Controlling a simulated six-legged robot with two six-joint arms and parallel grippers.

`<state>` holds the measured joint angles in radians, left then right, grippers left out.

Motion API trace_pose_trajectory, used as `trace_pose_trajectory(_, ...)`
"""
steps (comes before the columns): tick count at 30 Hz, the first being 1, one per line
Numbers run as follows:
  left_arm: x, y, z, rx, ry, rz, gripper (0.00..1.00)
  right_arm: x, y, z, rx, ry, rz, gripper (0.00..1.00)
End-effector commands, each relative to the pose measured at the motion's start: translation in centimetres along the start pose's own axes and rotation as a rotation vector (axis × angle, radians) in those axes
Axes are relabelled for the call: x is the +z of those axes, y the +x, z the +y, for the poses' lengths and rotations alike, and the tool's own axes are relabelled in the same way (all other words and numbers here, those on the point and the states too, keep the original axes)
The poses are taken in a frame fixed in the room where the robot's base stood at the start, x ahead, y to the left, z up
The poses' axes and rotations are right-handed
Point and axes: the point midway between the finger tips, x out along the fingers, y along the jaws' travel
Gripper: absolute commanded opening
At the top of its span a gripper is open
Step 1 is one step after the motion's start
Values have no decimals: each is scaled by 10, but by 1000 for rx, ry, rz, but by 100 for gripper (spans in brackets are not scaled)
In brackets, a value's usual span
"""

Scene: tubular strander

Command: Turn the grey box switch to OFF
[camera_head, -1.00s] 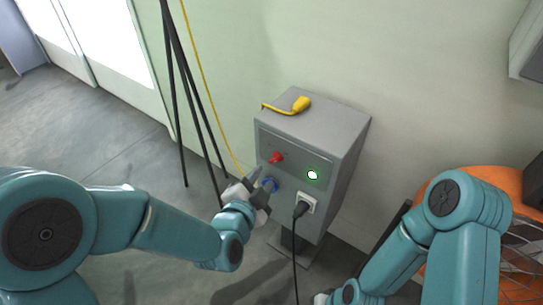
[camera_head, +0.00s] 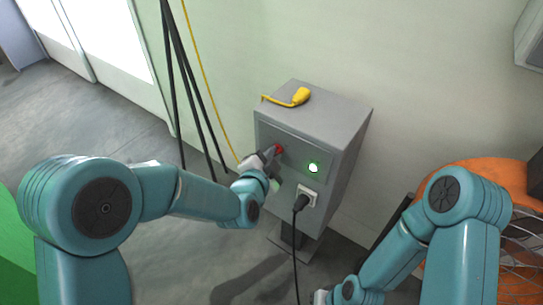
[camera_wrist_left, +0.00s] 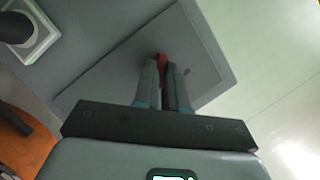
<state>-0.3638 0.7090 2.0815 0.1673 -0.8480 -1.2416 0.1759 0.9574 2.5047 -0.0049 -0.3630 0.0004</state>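The grey box (camera_head: 345,125) stands on a post against the wall. Its red rotary switch (camera_head: 279,149) is on the upper left of the front panel. My left gripper (camera_head: 272,154) is at the switch and partly covers it. In the left wrist view the red switch (camera_wrist_left: 162,57) shows between the fingertips of my left gripper (camera_wrist_left: 162,72), which are close together on its two sides. The switch's angle and any markings are too small to read. My right arm is at the lower right; its gripper fingers are out of view.
A lit green-white lamp (camera_head: 313,168) is right of the switch. A black plug (camera_head: 301,202) with a hanging cable sits in the socket below. Dark poles stand on the left, an orange object (camera_head: 480,172) on the right.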

Motion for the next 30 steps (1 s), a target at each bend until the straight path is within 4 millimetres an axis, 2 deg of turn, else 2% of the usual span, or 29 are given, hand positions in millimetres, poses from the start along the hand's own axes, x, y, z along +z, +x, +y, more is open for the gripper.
trace_pose_trajectory(14,0,1,-1,16,-49,2,0,0,3,1,0,0,0,0)
trace_pose_trajectory(20,1,2,-2,62,-165,3,0,-1,10,4,0,3,3,0)
trace_pose_trajectory(30,3,3,-5,180,-453,5,0,-7,30,15,2,17,16,0)
